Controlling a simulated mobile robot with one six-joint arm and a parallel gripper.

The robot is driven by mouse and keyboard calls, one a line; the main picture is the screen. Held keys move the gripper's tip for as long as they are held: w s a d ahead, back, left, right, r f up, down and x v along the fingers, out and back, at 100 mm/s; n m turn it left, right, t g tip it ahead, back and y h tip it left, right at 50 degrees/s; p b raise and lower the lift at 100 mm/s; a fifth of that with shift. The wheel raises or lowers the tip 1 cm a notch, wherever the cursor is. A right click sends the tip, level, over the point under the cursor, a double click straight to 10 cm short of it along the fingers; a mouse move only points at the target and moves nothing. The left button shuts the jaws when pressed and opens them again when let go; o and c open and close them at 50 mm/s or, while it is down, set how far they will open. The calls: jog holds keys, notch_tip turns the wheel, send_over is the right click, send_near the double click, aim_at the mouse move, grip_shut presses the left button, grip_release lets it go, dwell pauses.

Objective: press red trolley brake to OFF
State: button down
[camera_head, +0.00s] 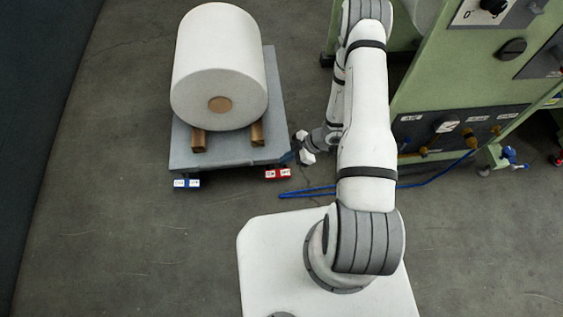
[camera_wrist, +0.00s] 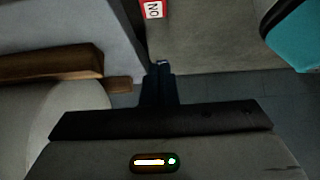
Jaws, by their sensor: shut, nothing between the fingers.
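The red trolley brake (camera_head: 278,174) is a small red pedal with white labels at the front right corner of the grey trolley (camera_head: 232,150). In the wrist view part of the red brake (camera_wrist: 153,9) shows at the top edge, with a white label that reads ON; the rest of it is out of frame. My gripper (camera_wrist: 160,66) is shut and empty, its fingertips pointing towards the brake with a visible gap in the picture. In the head view it is beside the trolley's right front corner, partly hidden by my arm.
A large white roll (camera_head: 222,65) rests on wooden chocks (camera_head: 198,140) on the trolley. A blue and white pedal (camera_head: 187,183) is at its left front corner. A blue hose (camera_head: 370,188) lies on the floor, and a green machine (camera_head: 430,75) stands to the right.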

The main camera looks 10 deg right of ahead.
jog(key=b, duration=0.3)
send_over(271, 175)
jog(key=f, duration=0.5)
jog(key=shift+d+f, duration=0.2)
jog(key=shift+f, duration=0.15)
jog(key=f, duration=0.1)
jog(key=f+b, duration=0.1)
jog(key=shift+a+f, duration=0.25)
jog(key=shift+f, duration=0.05)
jog(key=shift+f+b, duration=0.35)
jog(key=shift+f, duration=0.4)
